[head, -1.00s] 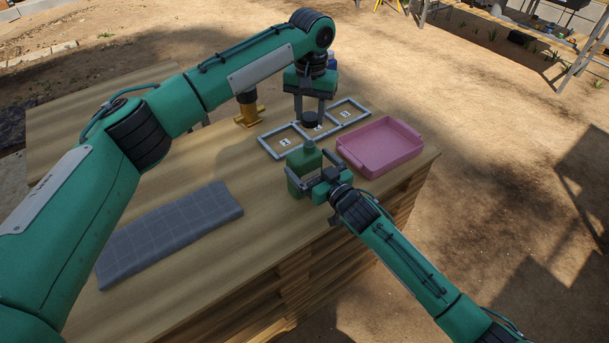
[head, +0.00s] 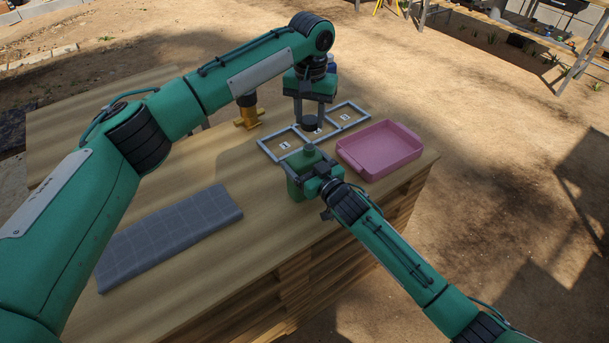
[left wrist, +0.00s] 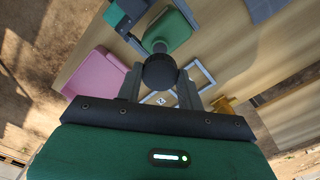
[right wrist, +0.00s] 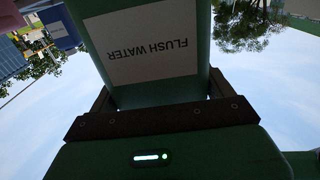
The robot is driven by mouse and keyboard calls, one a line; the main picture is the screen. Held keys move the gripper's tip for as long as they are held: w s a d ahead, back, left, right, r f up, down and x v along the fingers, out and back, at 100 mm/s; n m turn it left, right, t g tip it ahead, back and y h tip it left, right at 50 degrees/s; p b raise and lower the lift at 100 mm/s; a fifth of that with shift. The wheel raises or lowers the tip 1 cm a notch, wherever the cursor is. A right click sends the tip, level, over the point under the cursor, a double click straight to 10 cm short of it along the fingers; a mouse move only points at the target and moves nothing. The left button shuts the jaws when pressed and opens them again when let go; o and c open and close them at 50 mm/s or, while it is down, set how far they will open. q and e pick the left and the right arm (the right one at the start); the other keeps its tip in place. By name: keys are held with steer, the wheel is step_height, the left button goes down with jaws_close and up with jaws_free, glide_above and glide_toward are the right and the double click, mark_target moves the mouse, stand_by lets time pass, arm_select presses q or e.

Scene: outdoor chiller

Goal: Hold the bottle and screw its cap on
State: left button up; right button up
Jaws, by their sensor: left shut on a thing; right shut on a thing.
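The green bottle (head: 294,187) stands upright near the right part of the table, its narrow neck uncapped. My right gripper (head: 305,171) is shut on its body from the front right. In the right wrist view the bottle (right wrist: 195,88) fills the top, with an upside-down "FLUSH WATER" label. My left gripper (head: 311,113) points down and is shut on the round black cap (head: 310,125). The cap is behind and above the bottle's neck, apart from it. In the left wrist view the cap (left wrist: 160,72) sits between the fingertips, overlapping the view of the neck. Whether the bottle's base touches the table is unclear.
A pink tray (head: 408,134) stands to the right of the bottle. Grey square frames (head: 271,152) with marked labels lie behind it. A brass-coloured fitting (head: 246,121) stands at the back. A grey folded cloth (head: 170,236) lies front left. Wooden tabletop is bare between cloth and bottle.

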arm_select(q)
glide_above(309, 147)
steer(key=shift+f, duration=2.45)
steer(key=shift+f, duration=0.9)
steer(key=shift+f, duration=0.6)
